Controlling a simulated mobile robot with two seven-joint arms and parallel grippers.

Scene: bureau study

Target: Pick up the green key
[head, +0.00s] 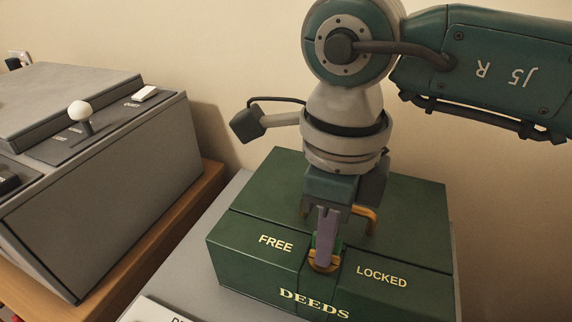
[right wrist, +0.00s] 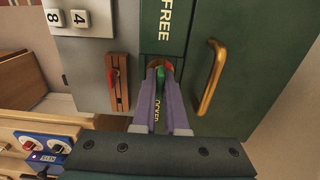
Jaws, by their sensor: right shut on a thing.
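The green key (right wrist: 160,79) is between the two purple-grey fingertips of my right gripper (right wrist: 160,92), which is shut on it. In the head view my right gripper (head: 327,226) points down over the front of the green DEEDS box (head: 234,262), and a bit of the green key (head: 314,243) shows beside the finger. The key is at the brass lock fitting (head: 325,264) between the words FREE and LOCKED. The fingers hide most of the key, so I cannot tell how deep it sits. My left gripper is in neither view.
A brass handle (right wrist: 212,77) stands on the box lid close to my right gripper. A red key (right wrist: 115,76) is at a wooden strip (right wrist: 120,96) beside the box. A grey console (head: 90,230) with a white-knobbed lever (head: 80,112) stands on the left.

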